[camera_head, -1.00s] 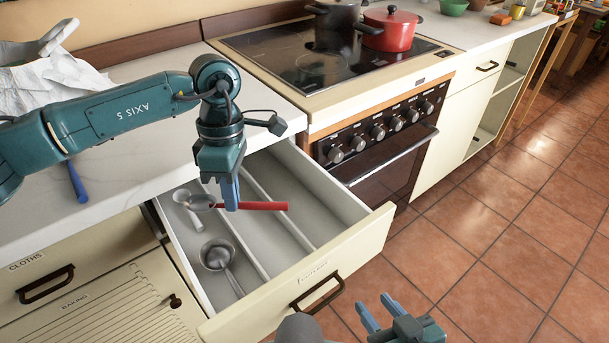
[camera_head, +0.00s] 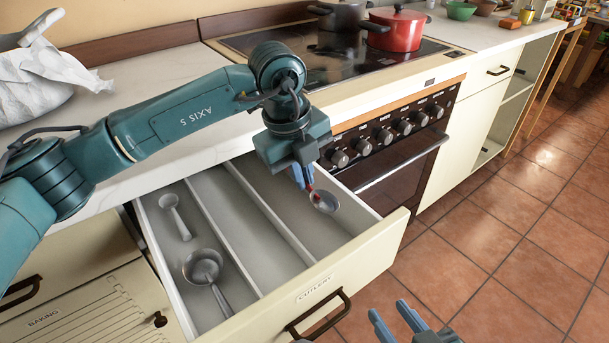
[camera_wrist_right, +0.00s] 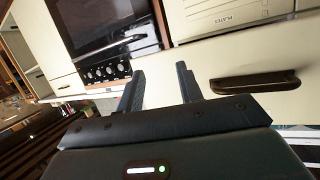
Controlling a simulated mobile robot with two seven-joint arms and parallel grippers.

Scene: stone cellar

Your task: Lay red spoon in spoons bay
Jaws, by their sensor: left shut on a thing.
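My left gripper (camera_head: 303,181) is shut on the red spoon (camera_head: 324,201). The spoon's grey metal bowl points down-right in the head view; most of its red handle is hidden by the fingers. The spoon is held over the right side of the open cutlery drawer (camera_head: 355,246). The drawer's left bay holds a small grey spoon (camera_head: 175,217) and a grey ladle (camera_head: 203,268). The middle and right bays look empty where visible. My right gripper (camera_head: 394,318) is open and empty in front of the drawer; it also shows in the right wrist view (camera_wrist_right: 158,80).
Thin dividers (camera_head: 245,230) separate the drawer's bays. The oven (camera_head: 390,150) stands right of the drawer, with a red pot (camera_head: 396,32) on the hob. A white crumpled cloth (camera_head: 35,85) lies on the counter at the left. The tiled floor at the right is clear.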

